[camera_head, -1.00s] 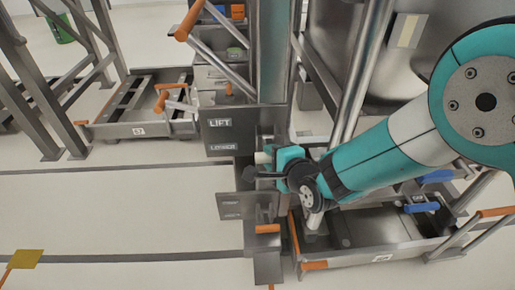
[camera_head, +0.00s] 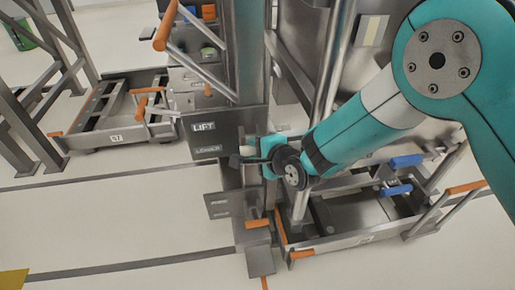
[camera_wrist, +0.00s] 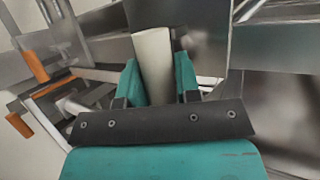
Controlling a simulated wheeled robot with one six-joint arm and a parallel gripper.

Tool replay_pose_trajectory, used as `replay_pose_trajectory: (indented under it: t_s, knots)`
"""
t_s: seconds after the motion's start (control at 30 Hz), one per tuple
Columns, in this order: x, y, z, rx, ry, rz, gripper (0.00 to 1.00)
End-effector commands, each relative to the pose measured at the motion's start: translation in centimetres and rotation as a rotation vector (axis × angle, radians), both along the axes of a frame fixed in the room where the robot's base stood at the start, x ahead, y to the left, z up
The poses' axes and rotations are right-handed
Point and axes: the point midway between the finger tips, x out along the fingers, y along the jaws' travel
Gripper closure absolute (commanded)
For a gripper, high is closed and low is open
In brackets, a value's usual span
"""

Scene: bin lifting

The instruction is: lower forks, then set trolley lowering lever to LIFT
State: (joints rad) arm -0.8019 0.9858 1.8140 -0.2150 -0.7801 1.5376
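The dark trolley plate marked LIFT above LOWER (camera_head: 226,132) stands upright near the middle of the head view. My gripper (camera_head: 268,150) is just right of this plate, at the height of its lower part. In the wrist view a pale lever bar (camera_wrist: 153,62) runs between the two teal fingers of my gripper (camera_wrist: 160,82), which appear to press on both its sides. The lever is mostly hidden behind my gripper in the head view, so I cannot read its exact setting. I cannot pick out the forks clearly.
A second, smaller marked plate (camera_head: 222,204) with an orange handle (camera_head: 257,223) is below. A steel trolley base (camera_head: 345,235) lies to the right. Another trolley with an orange lever (camera_head: 147,96) stands at left.

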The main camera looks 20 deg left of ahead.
Motion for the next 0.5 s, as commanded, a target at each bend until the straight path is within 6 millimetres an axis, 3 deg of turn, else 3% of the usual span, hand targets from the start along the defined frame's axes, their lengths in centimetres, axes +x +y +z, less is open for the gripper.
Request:
replay_pose_trajectory:
  t_s: [0.03, 0.1, 0.5]
  knots:
    - [0.1, 0.3, 0.3, 0.009, -0.006, 0.002, 0.59]
    - [0.1, 0.2, 0.3, 0.008, -0.006, 0.002, 0.45]
    - [-0.4, -0.8, 0.6, 0.003, -0.001, -0.001, 0.45]
